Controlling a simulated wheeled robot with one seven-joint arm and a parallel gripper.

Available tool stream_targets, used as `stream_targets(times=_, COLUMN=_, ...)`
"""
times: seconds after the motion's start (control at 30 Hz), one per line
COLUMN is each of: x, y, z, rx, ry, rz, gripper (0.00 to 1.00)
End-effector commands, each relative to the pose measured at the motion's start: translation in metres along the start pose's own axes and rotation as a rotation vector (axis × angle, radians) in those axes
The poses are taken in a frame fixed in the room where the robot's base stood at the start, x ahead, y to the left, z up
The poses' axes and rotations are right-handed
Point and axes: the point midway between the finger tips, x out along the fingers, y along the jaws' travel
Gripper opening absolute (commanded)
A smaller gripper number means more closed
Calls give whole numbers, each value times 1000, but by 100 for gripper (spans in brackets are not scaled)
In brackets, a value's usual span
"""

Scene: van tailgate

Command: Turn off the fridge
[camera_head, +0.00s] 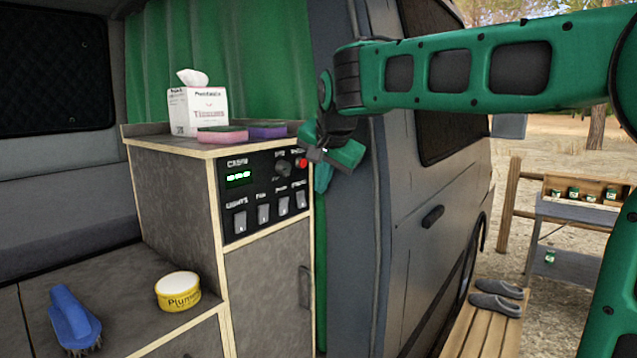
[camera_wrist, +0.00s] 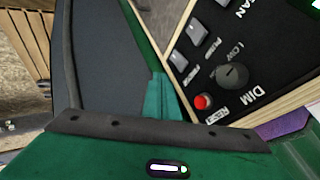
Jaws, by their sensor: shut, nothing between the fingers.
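The fridge switch (camera_head: 301,199) is the rightmost grey rocker in the lower row of the black control panel (camera_head: 262,182). It also shows in the wrist view (camera_wrist: 179,60), nearest the panel's edge, with its label beside it. I cannot tell which way it is tipped. My gripper (camera_head: 322,158) is shut and empty, off the panel's upper right corner by the red reset button (camera_head: 301,162). In the wrist view its green fingers (camera_wrist: 164,95) point towards the panel's edge, apart from the fridge switch.
Other rockers for lights (camera_head: 239,222), fan (camera_head: 263,213) and pump (camera_head: 283,205) sit alongside, below a dim knob (camera_head: 282,167) and lit display (camera_head: 239,177). A tissue box (camera_head: 198,110) and sponges (camera_head: 222,134) stand on the cabinet top. The grey van door (camera_head: 425,215) is at right.

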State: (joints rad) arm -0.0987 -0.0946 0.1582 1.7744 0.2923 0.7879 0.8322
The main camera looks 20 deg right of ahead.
Motion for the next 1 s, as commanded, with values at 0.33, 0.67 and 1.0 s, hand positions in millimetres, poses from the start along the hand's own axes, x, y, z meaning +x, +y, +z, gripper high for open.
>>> stream_targets(times=0.33, x=-65, y=-13, z=-2, rx=-3, ry=-2, rz=-1, gripper=0)
stream_targets(times=0.67, x=-96, y=-19, z=-3, rx=-4, ry=-2, rz=2, gripper=0)
stream_targets(times=1.0, x=-98, y=-20, z=-3, rx=-4, ry=-3, rz=2, gripper=0)
